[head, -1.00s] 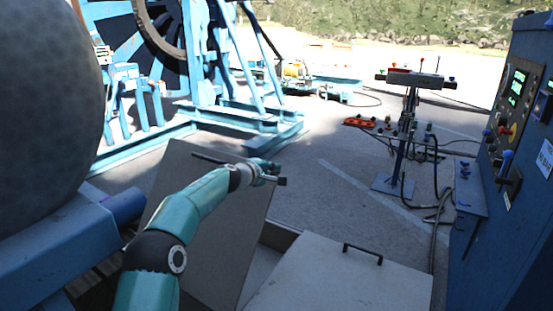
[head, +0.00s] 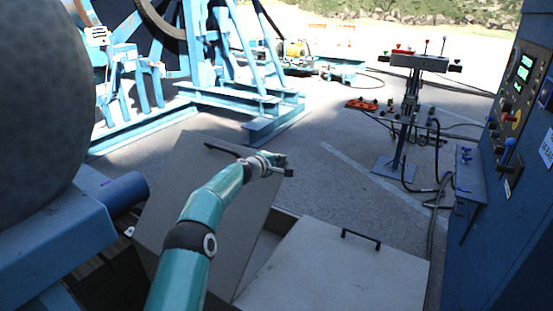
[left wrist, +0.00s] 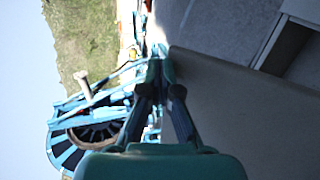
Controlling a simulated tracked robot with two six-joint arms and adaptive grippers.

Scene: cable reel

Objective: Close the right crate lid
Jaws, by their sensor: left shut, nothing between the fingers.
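The crate has two grey lids. The left lid (head: 190,225) stands raised and tilted, with a dark bar handle (head: 222,150) near its top edge. The right lid (head: 325,275) looks flat, with a dark handle (head: 361,238); I cannot tell if it is fully seated. My left gripper (head: 283,168) is shut and empty at the raised lid's upper right edge; contact is unclear. Its fingers also show in the left wrist view (left wrist: 163,88), beside a grey panel (left wrist: 240,120). My right gripper is not in view.
A blue control cabinet (head: 510,200) stands at the right. A lever stand (head: 408,110) with cables is behind the crate. A large grey drum (head: 40,100) and blue frame (head: 60,250) are at the left. Open pavement (head: 330,130) lies behind the lids.

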